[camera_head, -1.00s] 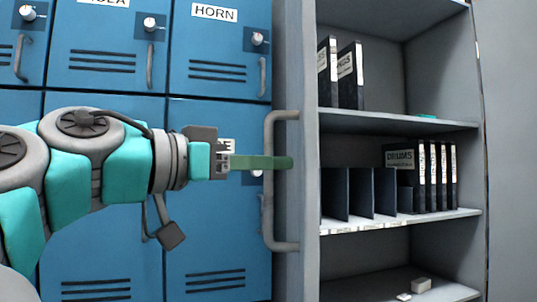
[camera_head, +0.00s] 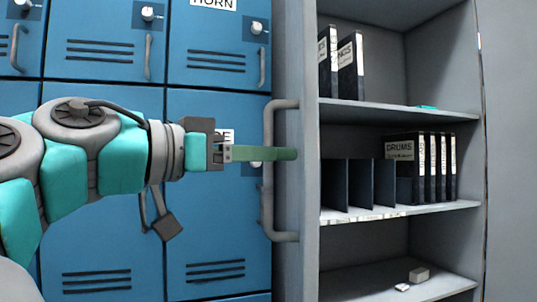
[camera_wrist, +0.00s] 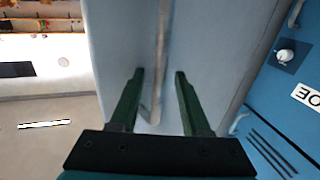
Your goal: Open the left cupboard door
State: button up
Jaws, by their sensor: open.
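The left cupboard door (camera_head: 307,210) is a grey panel seen nearly edge-on, standing swung out from the cupboard with the shelves visible to its right. Its outer face points left and carries a long grey bar handle (camera_head: 268,205). My gripper (camera_head: 292,154) reaches in from the left, its green fingers crossing the upright bar at mid-height. In the wrist view, my gripper (camera_wrist: 159,72) is open, with one finger on each side of the handle bar (camera_wrist: 163,40) in front of the pale door face (camera_wrist: 115,35). Whether either finger touches the bar cannot be told.
Blue lockers (camera_head: 215,215) with vents and small handles stand left of the door, behind my arm. A dark padlock (camera_head: 166,227) hangs there. The open cupboard shelves (camera_head: 420,215) hold black binders (camera_head: 405,155) and dark dividers (camera_head: 360,185). Pale floor shows in the wrist view (camera_wrist: 35,155).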

jog(key=p+v, duration=0.6)
jog(key=v, duration=0.1)
jog(key=shift+a, duration=0.25)
jog(key=shift+s, duration=0.1)
dwell(0.4)
